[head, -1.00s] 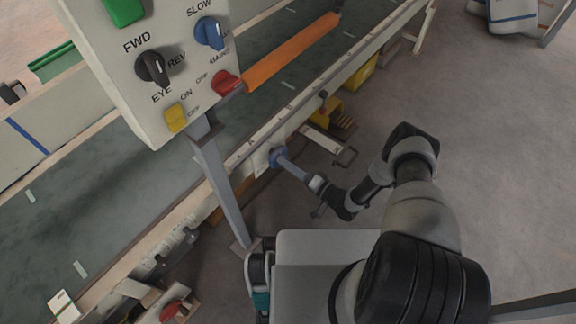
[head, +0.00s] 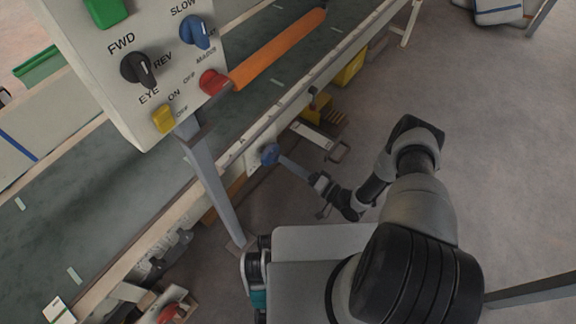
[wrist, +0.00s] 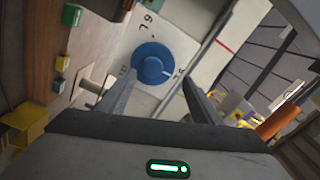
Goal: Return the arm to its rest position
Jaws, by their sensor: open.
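My gripper (wrist: 158,84) is open, with its two grey fingers pointing at a blue knob (wrist: 152,63) on a pale dial plate. The knob lies just beyond the fingertips, and nothing is held between them. In the head view my gripper (head: 284,161) is at the end of my bent arm, low beside the conveyor. The blue knob (head: 270,154) shows there on the conveyor's side, a little beyond the fingertips. My arm folds from the lower right up to an elbow and down to the gripper.
A control panel (head: 135,60) with coloured switches stands on a grey post (head: 215,190) left of my arm. An orange bar (head: 280,48) sticks out beside it over the conveyor belt (head: 110,185). Yellow items (head: 350,70) sit under the conveyor.

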